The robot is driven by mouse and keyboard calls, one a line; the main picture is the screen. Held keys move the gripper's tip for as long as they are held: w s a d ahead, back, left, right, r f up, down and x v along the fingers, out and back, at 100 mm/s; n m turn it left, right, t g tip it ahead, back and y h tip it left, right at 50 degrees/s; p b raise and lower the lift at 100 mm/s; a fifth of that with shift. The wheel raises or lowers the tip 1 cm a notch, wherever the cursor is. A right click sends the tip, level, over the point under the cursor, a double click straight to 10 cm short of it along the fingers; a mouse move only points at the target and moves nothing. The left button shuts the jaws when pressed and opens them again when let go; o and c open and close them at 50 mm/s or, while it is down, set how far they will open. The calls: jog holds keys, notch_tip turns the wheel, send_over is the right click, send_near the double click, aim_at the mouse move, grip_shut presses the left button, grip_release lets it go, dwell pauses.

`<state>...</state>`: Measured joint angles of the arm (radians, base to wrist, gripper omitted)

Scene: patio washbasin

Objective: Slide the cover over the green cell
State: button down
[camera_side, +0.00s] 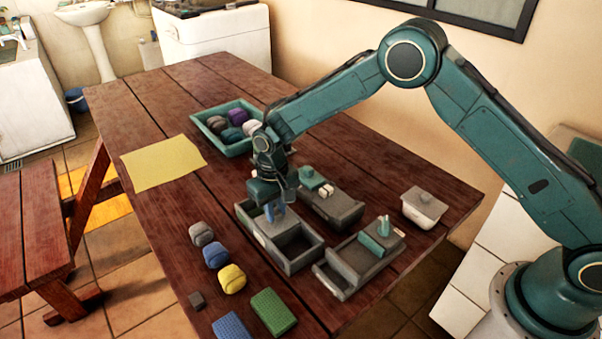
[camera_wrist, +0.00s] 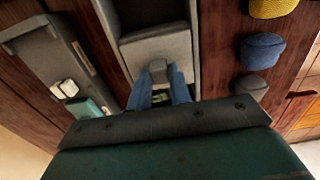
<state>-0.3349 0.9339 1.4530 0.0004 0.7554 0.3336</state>
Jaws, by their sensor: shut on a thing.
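A long grey box (camera_side: 292,267) with open compartments stands on the table below my gripper (camera_side: 274,213). A flat grey cover (camera_wrist: 155,48) with a small raised knob lies across the box in the wrist view. My gripper's blue fingers (camera_wrist: 158,92) are shut on the cover's knob (camera_wrist: 158,72). An open compartment (camera_wrist: 150,14) shows beyond the cover. A small green patch (camera_wrist: 161,98) shows between the fingers, on the near side of the cover. I cannot tell whether it is the green cell. The gripper hides much of the cover in the side view.
Two other grey boxes with teal parts stand close by, one behind (camera_side: 343,218) and one to the right (camera_side: 338,285). A lidded grey box (camera_side: 424,209) is farther right. Rolled cloths (camera_side: 217,255) and a green sponge (camera_side: 273,311) lie in front. A teal tray (camera_side: 205,130) stands behind.

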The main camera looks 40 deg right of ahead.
jog(key=shift+w, duration=4.15)
jog(key=c, duration=1.5)
grip_release()
jog(key=shift+w, duration=0.1)
jog(key=shift+o, duration=1.1)
jog(key=shift+r, duration=0.1)
notch_tip(320, 180, up, 14)
